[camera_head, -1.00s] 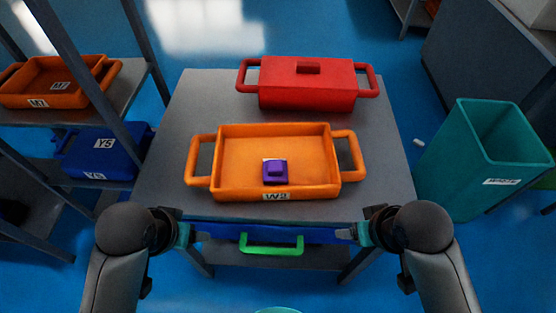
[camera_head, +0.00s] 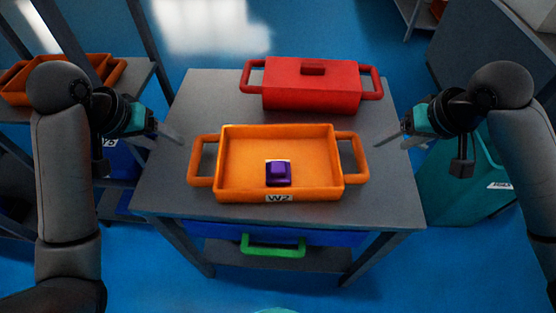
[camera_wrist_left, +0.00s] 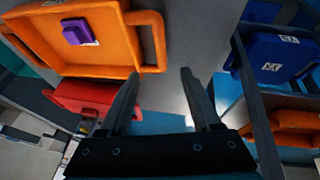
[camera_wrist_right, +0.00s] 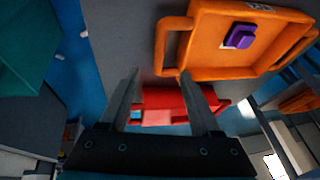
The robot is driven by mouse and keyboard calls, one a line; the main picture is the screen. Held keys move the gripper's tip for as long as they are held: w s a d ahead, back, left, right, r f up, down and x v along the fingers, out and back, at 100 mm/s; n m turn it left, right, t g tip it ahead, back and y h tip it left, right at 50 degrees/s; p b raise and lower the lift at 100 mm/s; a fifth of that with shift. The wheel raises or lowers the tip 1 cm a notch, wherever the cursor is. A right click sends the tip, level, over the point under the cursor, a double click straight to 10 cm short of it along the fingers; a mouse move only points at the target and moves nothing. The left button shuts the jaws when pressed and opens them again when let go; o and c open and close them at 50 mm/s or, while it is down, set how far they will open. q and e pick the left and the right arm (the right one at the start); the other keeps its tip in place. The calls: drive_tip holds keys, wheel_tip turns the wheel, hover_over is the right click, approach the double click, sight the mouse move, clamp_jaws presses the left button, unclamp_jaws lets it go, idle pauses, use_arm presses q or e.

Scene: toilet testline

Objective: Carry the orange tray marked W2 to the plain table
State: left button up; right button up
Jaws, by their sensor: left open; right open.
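The orange tray marked W2 (camera_head: 310,160) sits on a grey table (camera_head: 400,195), with a loop handle on its left and right sides. A small purple object (camera_head: 278,172) lies in it near the front wall. My left gripper (camera_head: 180,138) is open and empty, just left of the left handle. My right gripper (camera_head: 385,142) is open and empty, just right of the right handle. Neither touches the tray. The tray also shows in the left wrist view (camera_wrist_left: 105,55) and the right wrist view (camera_wrist_right: 205,50), beyond the open fingers.
A red lidded box (camera_head: 310,90) with side handles stands behind the tray. A shelf with another orange tray (camera_head: 25,85) is at left. A teal bin (camera_head: 450,190) stands on the floor at right.

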sight(194, 157)
use_arm(q)
drive_tip(key=shift+f, duration=0.1)
use_arm(e)
drive_tip(key=shift+f, duration=0.1)
use_arm(q)
drive_tip(key=x, duration=1.5)
use_arm(e)
drive_tip(key=x, duration=1.5)
drive_tip(key=shift+w, duration=0.1)
use_arm(q)
clamp_jaws()
use_arm(e)
clamp_jaws()
